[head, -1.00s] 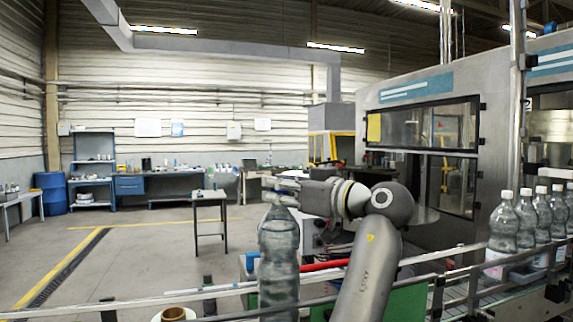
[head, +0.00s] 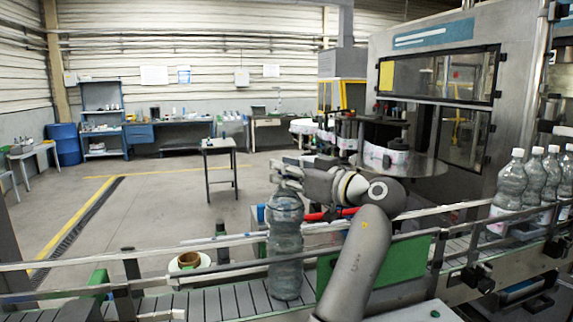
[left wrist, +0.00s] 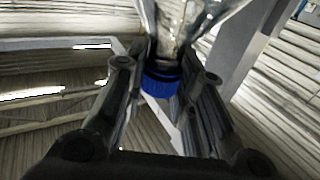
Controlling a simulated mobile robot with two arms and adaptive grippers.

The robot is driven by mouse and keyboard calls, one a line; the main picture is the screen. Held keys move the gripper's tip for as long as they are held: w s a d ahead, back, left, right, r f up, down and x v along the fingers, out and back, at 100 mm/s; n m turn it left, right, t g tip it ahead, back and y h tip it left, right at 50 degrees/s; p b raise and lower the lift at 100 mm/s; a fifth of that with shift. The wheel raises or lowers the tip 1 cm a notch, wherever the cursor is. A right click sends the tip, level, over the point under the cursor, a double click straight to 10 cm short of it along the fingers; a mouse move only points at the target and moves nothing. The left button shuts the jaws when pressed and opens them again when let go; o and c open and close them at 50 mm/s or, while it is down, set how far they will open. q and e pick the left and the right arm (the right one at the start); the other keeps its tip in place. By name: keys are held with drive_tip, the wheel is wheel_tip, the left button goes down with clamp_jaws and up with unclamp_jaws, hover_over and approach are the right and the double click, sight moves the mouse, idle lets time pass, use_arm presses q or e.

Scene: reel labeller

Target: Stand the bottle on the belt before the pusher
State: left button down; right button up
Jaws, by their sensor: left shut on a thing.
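A clear, ribbed bottle (head: 285,245) is upright over the slatted grey belt (head: 215,303) in the head view. Its base shows against the slats; whether it touches them I cannot tell. My left gripper (head: 286,176) is shut on the bottle's top. In the left wrist view its blue cap (left wrist: 160,82) sits between the two fingers. A red rod (head: 332,213) shows behind the bottle, to its right; it may be part of the pusher, but I cannot tell. My right gripper is not in view.
Guide rails (head: 225,267) run along the belt. Several bottles with white caps (head: 511,183) stand at the right by the grey machine (head: 440,30). A label roll (head: 190,262) is at the left behind the rail. The belt left of the held bottle is clear.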

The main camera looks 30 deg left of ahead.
use_arm(q)
drive_tip(key=shift+r, duration=0.2)
drive_tip(key=c, duration=1.6)
unclamp_jaws()
drive_tip(key=shift+f, duration=0.3)
drive_tip(key=shift+c, duration=0.2)
drive_tip(key=o, duration=0.4)
drive_tip(key=shift+s+r, duration=0.1)
drive_tip(key=shift+o, duration=0.2)
drive_tip(key=shift+d, duration=0.1)
drive_tip(key=shift+r, duration=0.1)
drive_tip(key=shift+d+f+b, duration=0.2)
drive_tip(key=shift+d+b, duration=0.05)
drive_tip(key=shift+b, duration=0.05)
drive_tip(key=s+d+b, duration=0.2)
drive_tip(key=d+b, duration=0.2)
drive_tip(key=d, duration=0.7)
drive_tip(key=shift+d+r+b, duration=0.15)
drive_tip(key=shift+b, duration=0.2)
